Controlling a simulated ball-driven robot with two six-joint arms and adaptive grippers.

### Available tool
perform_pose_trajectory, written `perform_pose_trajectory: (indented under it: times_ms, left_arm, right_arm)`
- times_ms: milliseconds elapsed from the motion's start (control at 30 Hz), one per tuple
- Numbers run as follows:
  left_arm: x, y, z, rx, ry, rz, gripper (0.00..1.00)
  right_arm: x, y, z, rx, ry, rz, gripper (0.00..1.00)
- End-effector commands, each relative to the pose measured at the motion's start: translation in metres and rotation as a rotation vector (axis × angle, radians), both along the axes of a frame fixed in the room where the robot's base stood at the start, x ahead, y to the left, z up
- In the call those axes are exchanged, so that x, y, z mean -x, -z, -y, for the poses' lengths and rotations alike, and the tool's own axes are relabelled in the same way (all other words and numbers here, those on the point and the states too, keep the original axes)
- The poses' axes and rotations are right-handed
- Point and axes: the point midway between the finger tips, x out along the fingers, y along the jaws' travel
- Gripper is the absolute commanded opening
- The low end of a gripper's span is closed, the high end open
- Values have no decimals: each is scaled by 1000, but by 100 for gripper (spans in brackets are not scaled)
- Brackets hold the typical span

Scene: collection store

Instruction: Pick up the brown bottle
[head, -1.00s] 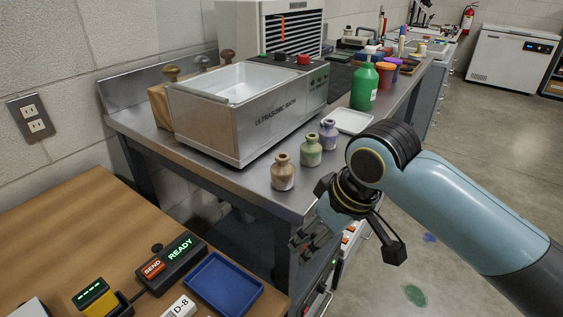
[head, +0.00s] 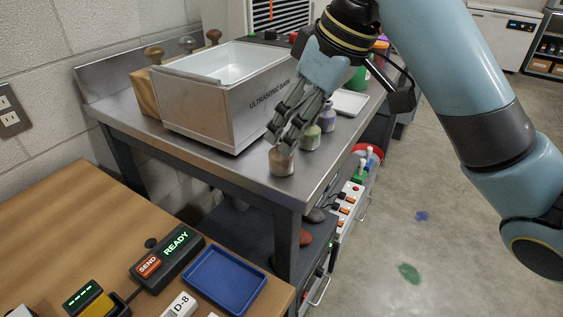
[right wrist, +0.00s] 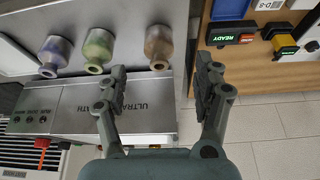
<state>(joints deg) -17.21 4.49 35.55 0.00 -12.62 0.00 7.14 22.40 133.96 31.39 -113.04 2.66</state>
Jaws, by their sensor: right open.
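The brown bottle (head: 282,162) stands upright on the steel bench near its front corner. Its neck is partly hidden behind my right gripper's fingers in the head view. My right gripper (head: 281,137) is open and points down just above the bottle. In the right wrist view, the brown bottle (right wrist: 158,47) shows ahead of the open fingers of the right gripper (right wrist: 166,78), nearer the left finger and apart from both. A green bottle (head: 311,138) and a purple bottle (head: 327,117) stand in a row behind it. My left gripper is not in view.
The ultrasonic bath (head: 222,115) stands close to the left of the bottles. A white tray (head: 350,103) lies behind them. A wooden table (head: 75,215) with a blue tray (head: 225,279) and a READY box (head: 168,255) is at the front left. The bench's front edge is close to the brown bottle.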

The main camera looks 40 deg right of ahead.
Motion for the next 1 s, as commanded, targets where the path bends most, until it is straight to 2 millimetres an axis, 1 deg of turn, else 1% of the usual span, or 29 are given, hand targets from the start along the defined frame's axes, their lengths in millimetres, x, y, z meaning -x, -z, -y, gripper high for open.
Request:
perform_pose_trajectory:
  times_ms: [33,233,400,500,600,767,800,833,1000]
  left_arm:
    - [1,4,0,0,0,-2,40]
    - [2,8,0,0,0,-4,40]
    - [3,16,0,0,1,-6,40]
    - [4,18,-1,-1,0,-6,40]
    - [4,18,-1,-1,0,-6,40]
    - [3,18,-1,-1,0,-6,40]
    - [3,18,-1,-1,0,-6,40]
    - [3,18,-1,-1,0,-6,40]
    - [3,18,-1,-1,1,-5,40]
  right_arm:
    - [-2,8,-1,-3,2,-2,68]
    - [-10,22,-4,-2,0,-2,68]
    - [-25,46,-8,-2,1,-3,68]
    - [-29,56,-9,-1,1,-2,68]
    - [-31,60,-9,2,0,1,68]
    - [-31,59,-9,2,0,1,68]
    - [-31,59,-9,2,0,1,67]
    - [-31,59,-9,2,0,1,63]
    - [-31,59,-9,2,1,1,41]
